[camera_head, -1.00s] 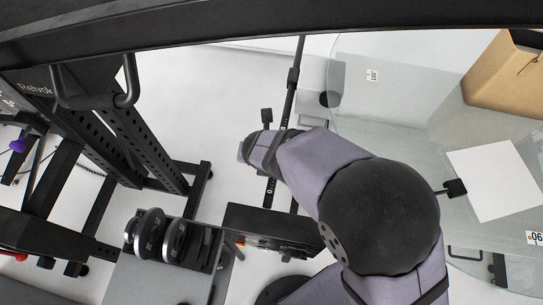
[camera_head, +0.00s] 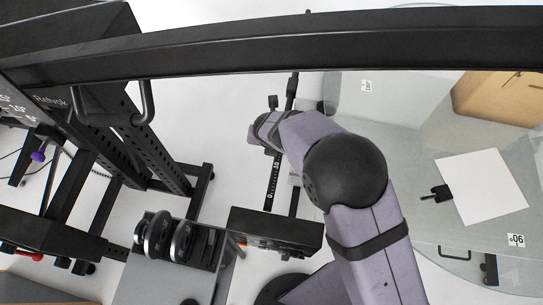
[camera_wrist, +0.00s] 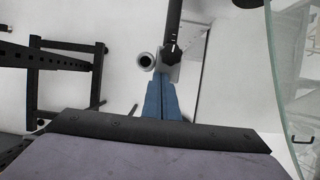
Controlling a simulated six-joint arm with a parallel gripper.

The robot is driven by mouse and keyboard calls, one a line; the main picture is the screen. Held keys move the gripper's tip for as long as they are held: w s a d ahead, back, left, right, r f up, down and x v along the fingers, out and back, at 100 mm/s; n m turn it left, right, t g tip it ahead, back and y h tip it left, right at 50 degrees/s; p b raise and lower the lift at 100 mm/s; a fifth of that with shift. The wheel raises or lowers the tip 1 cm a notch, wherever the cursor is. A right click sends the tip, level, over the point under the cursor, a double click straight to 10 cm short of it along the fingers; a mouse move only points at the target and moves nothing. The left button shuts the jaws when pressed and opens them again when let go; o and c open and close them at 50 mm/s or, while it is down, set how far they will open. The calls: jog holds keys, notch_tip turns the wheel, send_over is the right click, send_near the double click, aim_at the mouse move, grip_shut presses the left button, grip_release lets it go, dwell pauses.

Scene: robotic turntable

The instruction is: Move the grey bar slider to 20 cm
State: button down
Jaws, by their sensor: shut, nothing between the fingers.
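In the head view, a dark bar with a number scale (camera_head: 271,190) runs up from the 0 mark, with a 10 mark above it. A dark collar (camera_head: 291,86) sits farther up the bar, beyond my wrist; I cannot tell for sure that it is the slider. My arm covers part of the bar, and my fingertips are hidden there. In the wrist view, my gripper (camera_wrist: 162,82) shows as two blue fingers pressed together, empty. Contact cannot be told.
A glass table (camera_head: 410,100) stands on the right with a white sheet (camera_head: 482,186) and a cardboard box (camera_head: 500,97). A black rack (camera_head: 150,130) stands at left. Black weight discs (camera_head: 160,238) sit on a grey surface at lower left. A black box (camera_head: 276,232) lies below the bar.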

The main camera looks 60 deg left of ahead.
jog(key=shift+w+a+f+p, duration=0.1)
jog(key=shift+w+a+p, duration=0.5)
jog(key=shift+w+a, duration=0.25)
jog(key=shift+d+f, duration=0.1)
jog(key=shift+d, duration=0.1)
jog(key=shift+s+d, duration=0.35)
jog(key=shift+s+d+b, duration=0.95)
jog(key=shift+s+b, duration=0.05)
jog(key=shift+s, duration=0.15)
jog(key=b+v, duration=0.1)
jog(key=v, duration=0.9)
jog(key=shift+r+b, duration=0.25)
jog(key=shift+b, duration=0.05)
jog(key=shift+w+a, duration=0.15)
